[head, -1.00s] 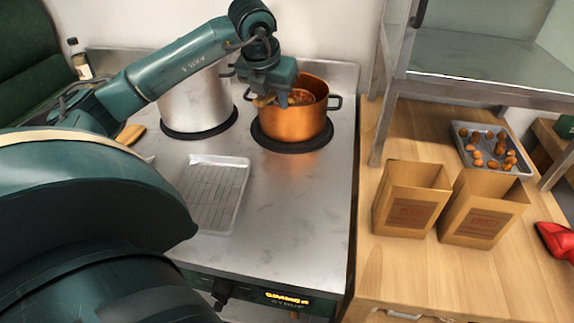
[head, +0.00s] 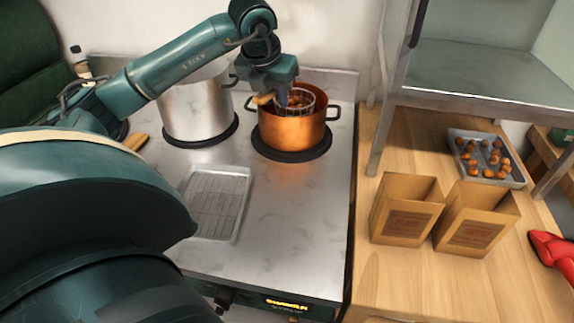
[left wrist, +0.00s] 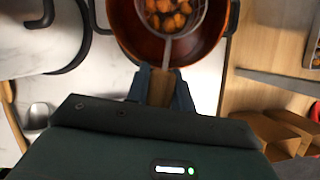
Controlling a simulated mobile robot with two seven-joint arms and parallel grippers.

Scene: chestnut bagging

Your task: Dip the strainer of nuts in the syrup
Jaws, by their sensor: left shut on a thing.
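The copper pot (head: 292,132) stands on the right burner of the stove. My left gripper (head: 281,98) is shut on the wooden handle of the wire strainer (head: 307,99), beside the pot's rim. The strainer's rim shows above the pot's mouth, and its basket hangs over and partly inside the pot. In the left wrist view brown nuts (left wrist: 166,14) lie in the basket, and my left gripper (left wrist: 162,85) grips the handle. The syrup surface cannot be made out. My right gripper is not in view.
A steel pot (head: 197,108) stands on the left burner. A tray with a wire rack (head: 217,202) lies in front on the stove. On the wooden counter stand two open paper bags (head: 406,208) (head: 476,218) and a tray of nuts (head: 488,163) under a metal-framed shelf. A red object (head: 553,250) lies at right.

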